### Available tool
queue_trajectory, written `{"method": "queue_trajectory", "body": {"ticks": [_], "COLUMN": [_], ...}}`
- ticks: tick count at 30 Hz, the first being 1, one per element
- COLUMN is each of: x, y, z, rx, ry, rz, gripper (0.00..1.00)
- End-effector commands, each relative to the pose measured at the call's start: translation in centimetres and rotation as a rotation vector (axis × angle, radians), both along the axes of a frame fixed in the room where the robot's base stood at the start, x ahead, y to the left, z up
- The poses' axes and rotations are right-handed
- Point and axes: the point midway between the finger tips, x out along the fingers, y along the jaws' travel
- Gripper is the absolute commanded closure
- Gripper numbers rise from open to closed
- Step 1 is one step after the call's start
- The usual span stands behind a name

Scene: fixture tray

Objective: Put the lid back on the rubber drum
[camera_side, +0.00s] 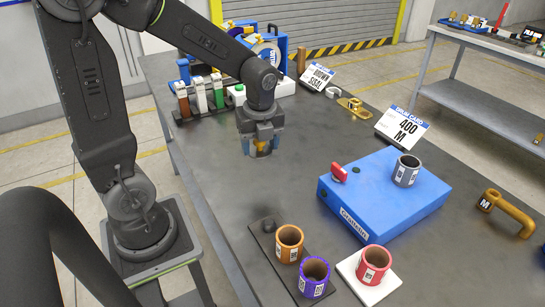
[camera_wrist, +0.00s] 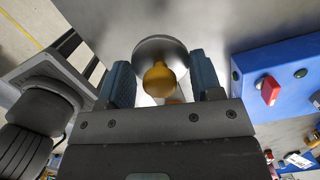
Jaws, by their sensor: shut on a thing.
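My gripper (camera_side: 262,148) hangs above the left part of the grey table, its fingers pointing down. In the wrist view its blue fingers (camera_wrist: 163,85) are on both sides of an orange-yellow knob (camera_wrist: 159,78), with a round grey disc (camera_wrist: 160,45) behind it, seemingly the lid. A bit of yellow shows between the fingers in the side view; the disc is hard to make out there. Open cylinders stand at the front: orange (camera_side: 289,243), purple (camera_side: 313,277) and red (camera_side: 373,264). A grey one (camera_side: 406,170) stands on the blue box. I cannot tell which is the rubber drum.
The blue box (camera_side: 365,205) has a red switch (camera_side: 338,173). A white plate (camera_side: 352,268) is under the red one. A yellow hook (camera_side: 505,211) lies right.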

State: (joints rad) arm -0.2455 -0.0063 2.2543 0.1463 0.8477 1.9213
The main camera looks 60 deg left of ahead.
Motion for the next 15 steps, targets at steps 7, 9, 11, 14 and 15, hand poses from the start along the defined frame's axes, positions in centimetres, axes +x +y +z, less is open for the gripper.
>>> {"method": "queue_trajectory", "body": {"ticks": [7, 9, 11, 14, 15], "x": [4.5, 6.9, 9.1, 12.4, 13.7], "y": [-0.1, -0.8, -1.5, -2.9, -3.5], "z": [2.1, 3.0, 3.7, 4.8, 5.2], "rx": [0.003, 0.005, 0.005, 0.006, 0.006], "ry": [-0.001, -0.001, 0.000, 0.000, 0.001], "rz": [-0.085, -0.129, -0.171, -0.241, -0.268], "gripper": [0.64, 0.64, 0.64, 0.64, 0.64]}}
